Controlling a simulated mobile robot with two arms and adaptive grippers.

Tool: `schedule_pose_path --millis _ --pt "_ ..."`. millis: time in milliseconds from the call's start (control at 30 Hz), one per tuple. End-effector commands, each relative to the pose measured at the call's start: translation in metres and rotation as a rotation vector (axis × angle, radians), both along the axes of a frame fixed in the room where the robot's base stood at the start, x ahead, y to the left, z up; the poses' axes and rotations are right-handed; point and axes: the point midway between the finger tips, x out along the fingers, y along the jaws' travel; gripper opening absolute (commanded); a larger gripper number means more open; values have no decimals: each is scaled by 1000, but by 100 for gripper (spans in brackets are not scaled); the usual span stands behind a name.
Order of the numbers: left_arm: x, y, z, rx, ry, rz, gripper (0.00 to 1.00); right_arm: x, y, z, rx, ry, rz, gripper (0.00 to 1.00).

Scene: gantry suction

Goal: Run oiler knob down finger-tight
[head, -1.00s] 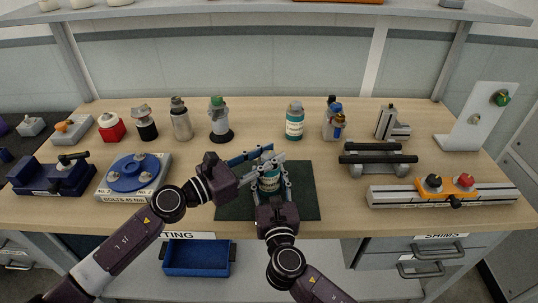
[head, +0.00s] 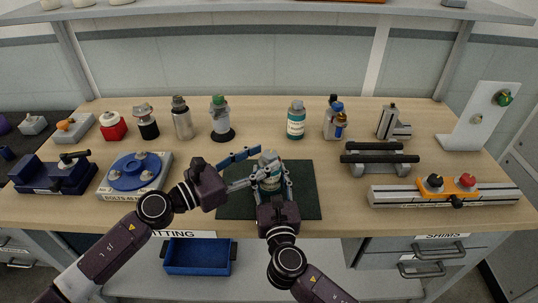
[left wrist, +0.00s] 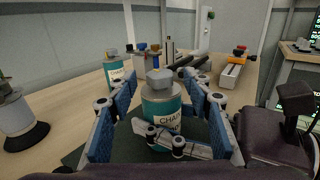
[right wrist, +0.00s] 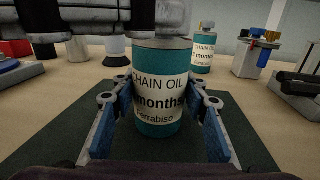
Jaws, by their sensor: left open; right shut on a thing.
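The oiler (head: 270,174) is a teal bottle labelled "CHAIN OIL" that stands upright on the dark mat (head: 303,207). It also shows in the left wrist view (left wrist: 161,103) and the right wrist view (right wrist: 160,100). A grey knob (left wrist: 159,78) sits on its top; any gap under it is too small to tell. My right gripper (head: 272,188) is shut on the oiler's body from the front. My left gripper (head: 245,168) is open, just left of the oiler, its fingers spread on either side of the knob's line and apart from it.
A similar teal bottle (head: 296,122) stands behind the mat. Several bottles line the back left. A blue round fixture (head: 135,172) is at left, dark bars (head: 379,158) and a long rail with knobs (head: 445,192) at right. The mat's right part is free.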

Motion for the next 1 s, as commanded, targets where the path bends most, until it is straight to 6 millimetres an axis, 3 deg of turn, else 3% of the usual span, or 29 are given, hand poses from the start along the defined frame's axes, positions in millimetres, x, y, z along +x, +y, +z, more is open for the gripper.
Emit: schedule_pose_path --millis 200,400,867,900,1000 --pt "-28 38 -2 -1 6 2 46 0 1 0 1 0 1 0" --pt "-45 61 -2 0 5 0 46 0 1 0 1 0 1 0" --pt "-52 71 0 -1 1 -1 46 0 0 0 1 0 1 0" --pt "-52 70 0 -1 1 -1 46 0 0 0 1 0 1 44" --pt "-52 70 0 -1 1 -1 46 0 0 0 0 0 1 55"
